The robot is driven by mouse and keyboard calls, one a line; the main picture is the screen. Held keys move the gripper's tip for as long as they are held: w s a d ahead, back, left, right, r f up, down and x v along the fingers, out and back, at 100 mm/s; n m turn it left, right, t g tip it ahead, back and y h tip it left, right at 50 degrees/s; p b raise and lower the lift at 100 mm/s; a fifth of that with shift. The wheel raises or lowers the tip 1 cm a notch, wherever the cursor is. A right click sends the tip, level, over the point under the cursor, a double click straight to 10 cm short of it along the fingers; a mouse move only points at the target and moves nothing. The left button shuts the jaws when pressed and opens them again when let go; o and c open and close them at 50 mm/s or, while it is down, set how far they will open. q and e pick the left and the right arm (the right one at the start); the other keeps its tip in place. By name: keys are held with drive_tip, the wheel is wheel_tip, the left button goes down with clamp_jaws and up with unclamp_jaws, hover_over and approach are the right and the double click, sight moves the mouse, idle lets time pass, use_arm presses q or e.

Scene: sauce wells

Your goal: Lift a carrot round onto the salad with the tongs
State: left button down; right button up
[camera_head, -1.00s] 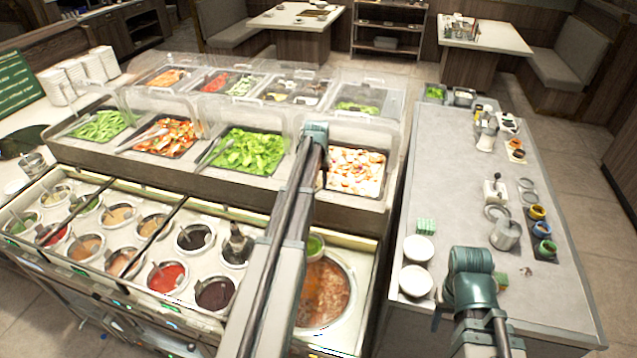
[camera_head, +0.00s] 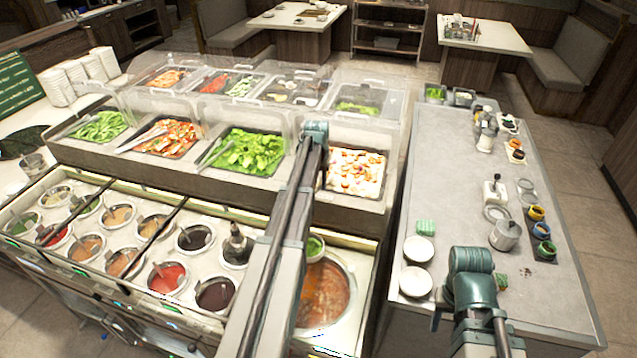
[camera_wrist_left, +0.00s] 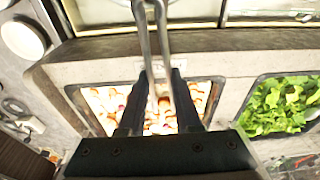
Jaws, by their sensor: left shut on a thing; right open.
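My left gripper (camera_wrist_left: 158,82) is shut on metal tongs (camera_wrist_left: 150,35), which point toward the top of the left wrist view. It is above a bin of pale pieces with orange-red bits (camera_wrist_left: 100,100). That bin also shows in the head view (camera_head: 362,172), right of my left arm. I cannot pick out a single carrot round there, nor anything held in the tongs. The green leafy salad (camera_head: 245,152) lies in the bin to its left, and also shows in the left wrist view (camera_wrist_left: 280,105). My right arm is at lower right, but its gripper is out of view.
Clear guards (camera_head: 355,130) stand over the bins. Round sauce wells (camera_head: 167,278) and a larger well of orange-brown liquid (camera_head: 328,292) are in front. The grey side counter (camera_head: 450,160) holds white bowls (camera_head: 416,282) and condiment jars, with clear room in its middle.

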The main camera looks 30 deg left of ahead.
use_arm(q)
wheel_tip(320, 180, up, 11)
drive_tip(key=p, duration=1)
drive_tip(key=shift+r+p, duration=0.15)
drive_tip(key=shift+p, duration=0.15)
use_arm(e)
wheel_tip(320, 180, up, 11)
